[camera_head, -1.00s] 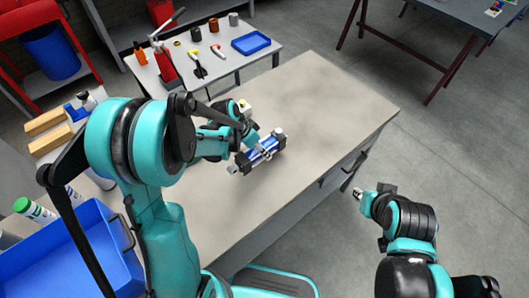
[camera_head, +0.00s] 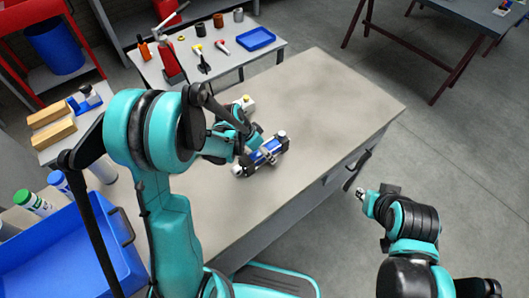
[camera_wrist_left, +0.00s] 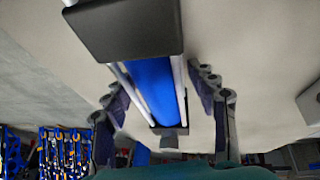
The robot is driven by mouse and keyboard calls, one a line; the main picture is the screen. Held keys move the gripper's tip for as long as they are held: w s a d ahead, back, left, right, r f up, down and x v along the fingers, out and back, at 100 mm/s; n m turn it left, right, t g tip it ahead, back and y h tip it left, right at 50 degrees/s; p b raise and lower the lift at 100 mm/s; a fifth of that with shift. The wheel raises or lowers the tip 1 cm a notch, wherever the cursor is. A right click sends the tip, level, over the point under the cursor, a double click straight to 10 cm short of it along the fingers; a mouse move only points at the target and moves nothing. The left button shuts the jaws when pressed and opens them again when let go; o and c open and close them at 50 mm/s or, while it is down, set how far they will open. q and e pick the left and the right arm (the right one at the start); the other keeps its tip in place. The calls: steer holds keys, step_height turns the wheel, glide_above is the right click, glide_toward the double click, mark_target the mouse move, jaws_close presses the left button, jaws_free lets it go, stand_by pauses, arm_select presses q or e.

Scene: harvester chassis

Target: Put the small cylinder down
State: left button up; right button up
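The small cylinder (camera_head: 267,154), blue with dark end blocks and silver rods, is low at the grey workbench top, lying roughly level. I cannot tell whether it fully touches the bench. My left gripper (camera_head: 261,149) is at its middle.
The workbench (camera_head: 330,105) is clear to the right of and behind the cylinder. A side table (camera_head: 215,67) behind holds tools and a blue tray (camera_head: 256,39). A large blue bin (camera_head: 65,255) stands front left.

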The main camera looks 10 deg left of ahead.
arm_select(q)
steer(key=shift+r, duration=0.15)
steer(key=p+v, duration=0.3)
steer(key=v, duration=0.8)
steer(key=shift+p, duration=0.4)
steer(key=shift+s+a+r, duration=0.1)
steer(key=shift+s+r, duration=0.15)
steer(key=shift+r, duration=0.3)
steer(key=s+r+n+t+y, duration=0.4)
steer(key=s+r+n, duration=0.3)
steer(key=s, duration=0.7)
steer(key=shift+s+r+t, duration=0.2)
steer(key=shift+r+t, duration=0.2)
steer(key=shift+r, duration=0.6)
